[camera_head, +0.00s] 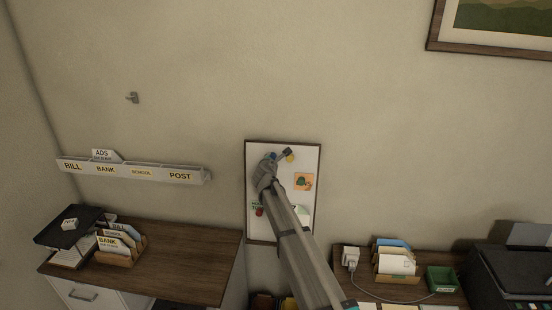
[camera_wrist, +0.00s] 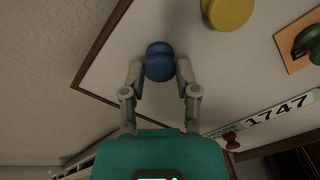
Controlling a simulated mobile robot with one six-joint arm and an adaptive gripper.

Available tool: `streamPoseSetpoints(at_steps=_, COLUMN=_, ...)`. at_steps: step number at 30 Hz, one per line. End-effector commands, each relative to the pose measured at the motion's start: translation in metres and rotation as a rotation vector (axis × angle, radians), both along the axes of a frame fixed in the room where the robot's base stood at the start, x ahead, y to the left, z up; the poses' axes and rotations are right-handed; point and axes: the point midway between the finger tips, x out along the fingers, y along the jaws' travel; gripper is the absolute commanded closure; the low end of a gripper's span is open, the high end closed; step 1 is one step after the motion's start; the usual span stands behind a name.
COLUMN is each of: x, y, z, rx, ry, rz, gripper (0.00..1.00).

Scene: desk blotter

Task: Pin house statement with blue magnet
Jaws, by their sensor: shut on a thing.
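The blue magnet (camera_wrist: 160,56) is between my gripper's (camera_wrist: 160,70) two fingertips, which are shut on it. It lies at or close to the whiteboard (camera_wrist: 207,75), near a corner of its frame; I cannot tell whether it touches. In the head view, my gripper (camera_head: 268,168) is at the upper left of the whiteboard (camera_head: 285,225), with a bit of the blue magnet (camera_head: 272,156) showing. A white paper marked 1747 (camera_wrist: 280,115) shows in the wrist view, with a red magnet (camera_wrist: 231,141) near it.
A yellow magnet (camera_wrist: 229,10) is close beside the gripper on the board. An orange note (camera_head: 303,181) with a green magnet is lower right. A wall rack (camera_head: 130,171) with labels hangs left. Letter holders stand on both desks; a black printer (camera_head: 515,270) is far right.

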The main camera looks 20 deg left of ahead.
Motion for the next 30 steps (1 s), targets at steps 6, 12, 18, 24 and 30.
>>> streamPoseSetpoints(at_steps=6, x=-0.006, y=-0.002, z=0.001, rx=0.000, ry=0.000, rz=0.000, gripper=0.98)
streamPoseSetpoints(at_steps=12, x=-0.011, y=-0.003, z=0.003, rx=0.000, ry=0.001, rz=-0.001, gripper=0.98)
streamPoseSetpoints(at_steps=18, x=-0.017, y=-0.004, z=0.004, rx=0.000, ry=0.001, rz=-0.001, gripper=0.98)
streamPoseSetpoints(at_steps=24, x=-0.022, y=-0.006, z=0.005, rx=0.000, ry=0.001, rz=-0.001, gripper=0.98)
streamPoseSetpoints(at_steps=30, x=-0.027, y=-0.007, z=0.006, rx=0.001, ry=0.001, rz=-0.001, gripper=0.98)
